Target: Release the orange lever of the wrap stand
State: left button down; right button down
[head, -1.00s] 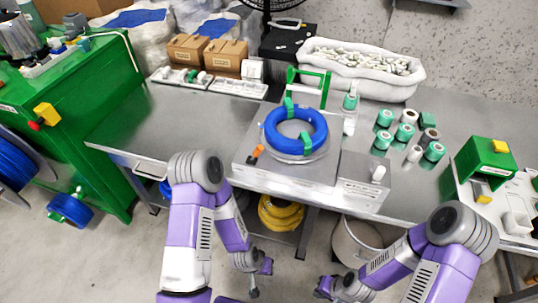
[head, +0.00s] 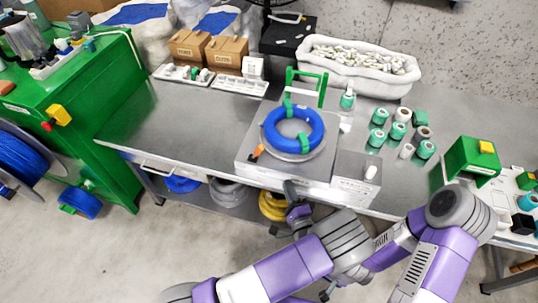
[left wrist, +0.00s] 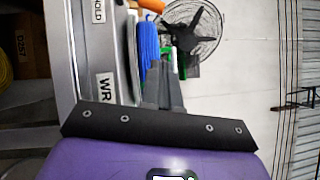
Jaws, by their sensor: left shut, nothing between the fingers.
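The wrap stand (head: 322,170) is a flat steel box on the bench with a blue cable coil (head: 270,128) on it. Green bands sit on the coil. The orange lever (head: 256,153) is at the stand's front left corner; an orange part also shows at the top of the left wrist view (left wrist: 150,5), near the blue coil (left wrist: 148,45). My left gripper (head: 289,187) is shut and empty, just in front of the stand's front edge and apart from the lever. Its fingers (left wrist: 160,85) are together in the left wrist view. My right gripper is mostly hidden behind my left arm.
A grey box (head: 352,180) adjoins the stand on the right. Green and white tape rolls (head: 398,131) and a green dispenser (head: 472,160) stand farther right. The bench (head: 185,125) left of the stand is clear. Cable coils (head: 228,190) lie below.

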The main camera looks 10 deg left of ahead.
aim_at(258, 152)
pick_arm(q)
jog(key=x, duration=0.4)
jog(key=s+a+b+x, duration=0.1)
jog(key=x, duration=0.3)
jog(key=a+b+x, duration=0.1)
jog(key=x, duration=0.3)
jog(key=shift+w+a+r, duration=0.1)
jog(key=shift+a+r, duration=0.2)
jog(key=shift+a, duration=0.15)
